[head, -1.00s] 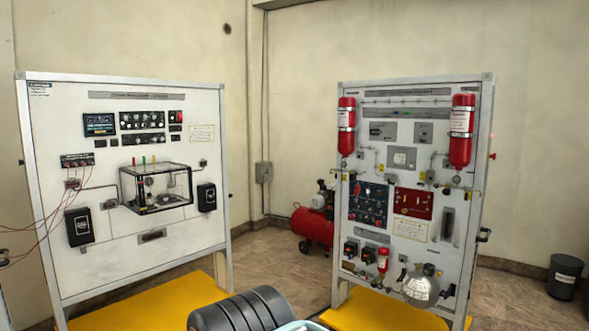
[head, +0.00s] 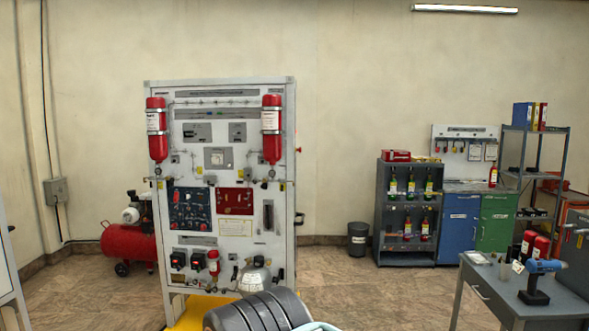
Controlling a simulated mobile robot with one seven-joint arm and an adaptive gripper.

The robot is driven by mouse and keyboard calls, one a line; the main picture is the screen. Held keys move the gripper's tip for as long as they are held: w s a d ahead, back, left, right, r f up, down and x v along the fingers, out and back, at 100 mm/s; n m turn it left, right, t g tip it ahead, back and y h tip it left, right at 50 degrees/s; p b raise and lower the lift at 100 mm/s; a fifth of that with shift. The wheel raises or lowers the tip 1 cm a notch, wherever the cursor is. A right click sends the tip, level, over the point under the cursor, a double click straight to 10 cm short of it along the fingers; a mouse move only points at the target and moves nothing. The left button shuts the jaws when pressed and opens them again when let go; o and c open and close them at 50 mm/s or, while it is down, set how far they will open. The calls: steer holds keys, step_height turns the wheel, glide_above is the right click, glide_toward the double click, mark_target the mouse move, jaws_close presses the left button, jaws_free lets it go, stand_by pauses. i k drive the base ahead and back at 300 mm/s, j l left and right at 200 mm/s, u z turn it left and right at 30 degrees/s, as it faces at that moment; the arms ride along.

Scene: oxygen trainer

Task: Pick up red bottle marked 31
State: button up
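Several red bottles are in the head view, and no number 31 is readable on any. Two large ones hang strapped on the white trainer panel, at its upper left (head: 157,130) and upper right (head: 271,130). A small red bottle (head: 213,262) is low on the same panel. Red bottles (head: 540,248) stand on the grey workbench at right. Another red bottle (head: 493,175) stands above the cabinets. Bottles with coloured parts stand in the dark shelf unit (head: 408,162). My gripper is not in view; only a dark ribbed part of my arm shows at the bottom.
A red compressor (head: 128,243) stands left of the trainer panel (head: 233,88). A dark bin (head: 358,239), blue cabinet (head: 458,230) and green cabinet (head: 496,222) stand along the wall. A blue tool (head: 540,275) is on the workbench (head: 500,292). The floor between panel and workbench is clear.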

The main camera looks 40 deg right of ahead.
mark_target(492, 180)
steer(key=z, duration=2.35)
steer(key=i+l, duration=0.1)
steer(key=i, duration=0.45)
steer(key=i+l+u, duration=0.1)
steer(key=i, duration=0.45)
steer(key=i+u, duration=0.35)
steer(key=i, duration=0.15)
steer(key=i+u, duration=0.35)
steer(key=i, duration=0.15)
steer(key=i+l+u, duration=0.2)
steer(key=i, duration=1)
steer(key=i+j, duration=0.1)
steer(key=i, duration=1.1)
steer(key=i+z, duration=0.1)
steer(key=i, duration=0.5)
steer(key=i+j+z, duration=0.1)
steer(key=i, duration=0.5)
